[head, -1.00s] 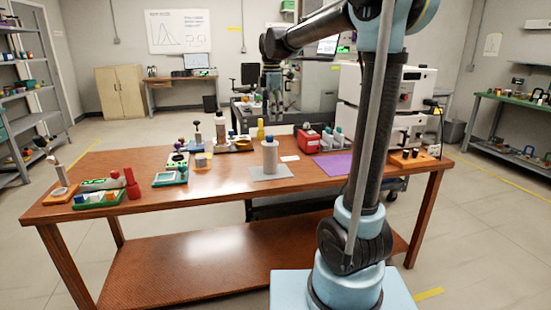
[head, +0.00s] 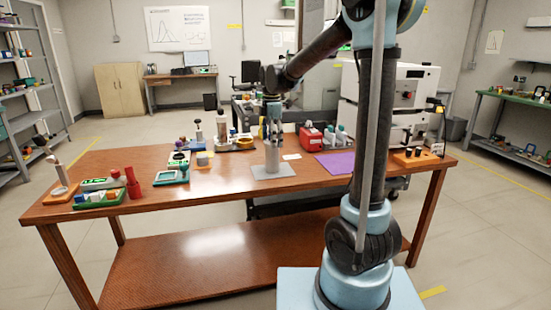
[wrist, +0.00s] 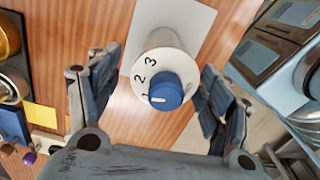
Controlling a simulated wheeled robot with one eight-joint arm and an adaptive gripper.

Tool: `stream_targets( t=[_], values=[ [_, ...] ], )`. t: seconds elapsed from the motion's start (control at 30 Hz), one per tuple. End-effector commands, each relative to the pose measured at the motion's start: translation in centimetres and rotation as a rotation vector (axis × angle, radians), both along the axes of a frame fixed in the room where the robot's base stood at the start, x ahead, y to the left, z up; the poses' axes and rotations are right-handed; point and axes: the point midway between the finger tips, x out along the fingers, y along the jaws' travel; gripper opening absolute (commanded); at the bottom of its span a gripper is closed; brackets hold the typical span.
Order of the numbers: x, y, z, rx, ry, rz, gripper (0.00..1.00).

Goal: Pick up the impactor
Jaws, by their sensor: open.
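The impactor (head: 272,158) appears to be the pale grey upright cylinder on a grey mat (head: 287,171) near the middle of the table. In the wrist view the cylinder (wrist: 172,57) has a pale top marked 1, 2 and 3, and a blue knob (wrist: 168,92). My gripper (head: 272,128) is at the cylinder's top and hides it in the head view. In the wrist view my gripper (wrist: 158,92) is open, with one finger on each side of the top and gaps between. It holds nothing.
A red device (head: 311,138) and a purple mat (head: 336,162) lie to the right. Bottles and small instruments stand behind and left, including a green-and-white device (head: 178,160). The table's front strip (head: 230,197) is clear.

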Motion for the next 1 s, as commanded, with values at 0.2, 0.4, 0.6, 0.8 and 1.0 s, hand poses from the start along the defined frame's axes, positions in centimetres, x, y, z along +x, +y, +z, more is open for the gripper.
stream_targets(
  t=[0.2, 0.4, 0.6, 0.8, 1.0],
  values=[
    [0.0, 0.0, -1.3, 0.0, 0.0, 0.0, 0.73],
    [-0.2, 0.0, -4.0, 0.0, 0.0, 0.0, 0.73],
    [-0.2, 0.0, -5.4, 0.0, 0.0, -0.001, 0.73],
    [-0.2, 0.0, -5.5, 0.0, 0.0, -0.001, 0.73],
    [-0.2, -0.1, -5.5, 0.0, 0.0, -0.002, 0.34]
  ],
)
